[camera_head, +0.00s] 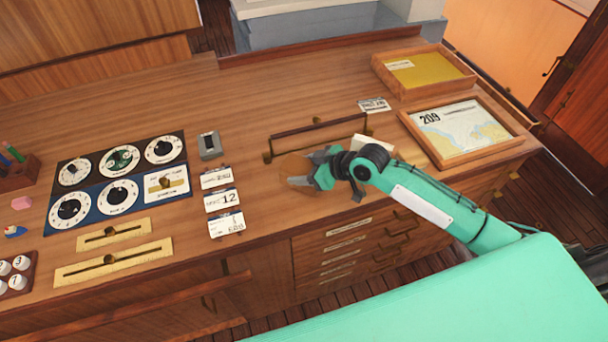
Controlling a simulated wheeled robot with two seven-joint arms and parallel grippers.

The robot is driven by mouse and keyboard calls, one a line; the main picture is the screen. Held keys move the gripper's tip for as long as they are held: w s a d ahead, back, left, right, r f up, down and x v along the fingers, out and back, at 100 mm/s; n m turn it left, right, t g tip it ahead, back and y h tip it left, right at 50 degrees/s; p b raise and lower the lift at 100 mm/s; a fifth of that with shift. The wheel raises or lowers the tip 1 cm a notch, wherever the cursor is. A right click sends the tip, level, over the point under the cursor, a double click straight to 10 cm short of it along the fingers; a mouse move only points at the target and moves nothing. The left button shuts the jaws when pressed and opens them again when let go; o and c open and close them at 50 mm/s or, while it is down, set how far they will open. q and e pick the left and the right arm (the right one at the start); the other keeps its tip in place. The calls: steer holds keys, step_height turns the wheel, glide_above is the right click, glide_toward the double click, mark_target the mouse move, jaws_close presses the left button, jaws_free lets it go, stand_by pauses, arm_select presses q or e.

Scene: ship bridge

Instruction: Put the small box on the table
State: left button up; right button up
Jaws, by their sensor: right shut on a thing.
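My right gripper (306,174) reaches in from the right over the front of the wooden table (255,105). It is shut on a small brown thing (293,166), which I take to be the small box. Its colour blends with the wood and the fingers partly cover it. I cannot tell whether it touches the table or hangs just above it. My left gripper is not in view.
A raised wooden bar (318,130) stands just behind the gripper. A framed chart (465,130) and a yellow-bottomed tray (425,70) are at the right. A dial panel (115,178), a grey switch box (210,145) and label cards (222,202) are at the left. The back middle is clear.

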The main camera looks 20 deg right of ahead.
step_height(320, 180, down, 3)
steer(key=shift+r+p, duration=0.1)
steer(key=shift+p, duration=0.25)
steer(key=shift+f, duration=0.45)
steer(key=shift+f, duration=0.1)
steer(key=o, duration=1.1)
steer(key=shift+b+v, duration=1.8)
steer(key=shift+v, duration=4.3)
